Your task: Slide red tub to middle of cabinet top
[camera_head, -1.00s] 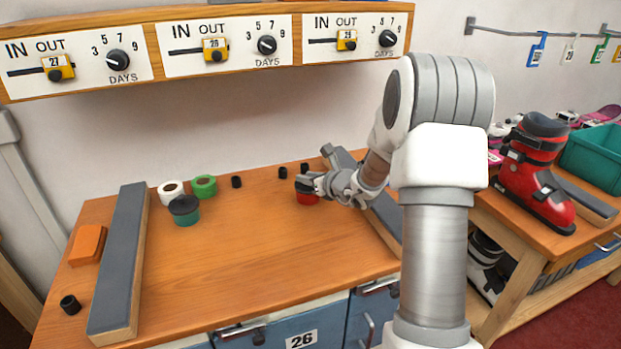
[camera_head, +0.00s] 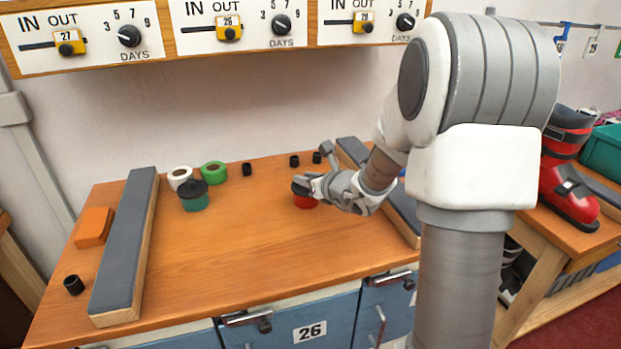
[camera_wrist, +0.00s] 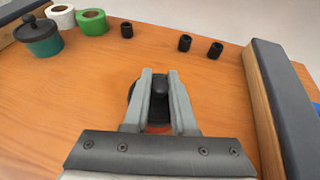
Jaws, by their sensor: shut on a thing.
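The red tub (camera_head: 305,201) stands upright on the wooden cabinet top (camera_head: 230,240), right of its middle and toward the back. It has a dark lid with a knob. My gripper (camera_head: 312,184) reaches in from the right and is shut on the tub's lid knob. In the wrist view my gripper (camera_wrist: 160,88) has its two fingers on either side of the black knob, and the red tub (camera_wrist: 158,129) shows only as a red strip below them. Most of the tub is hidden by the fingers and the gripper body there.
A teal tub (camera_head: 194,200) with a dark lid, a green roll (camera_head: 213,173) and a white roll (camera_head: 179,177) stand back left. Several small black cylinders stand along the back. Grey-topped rails (camera_head: 125,240) and (camera_wrist: 275,100) flank the top. The middle is clear.

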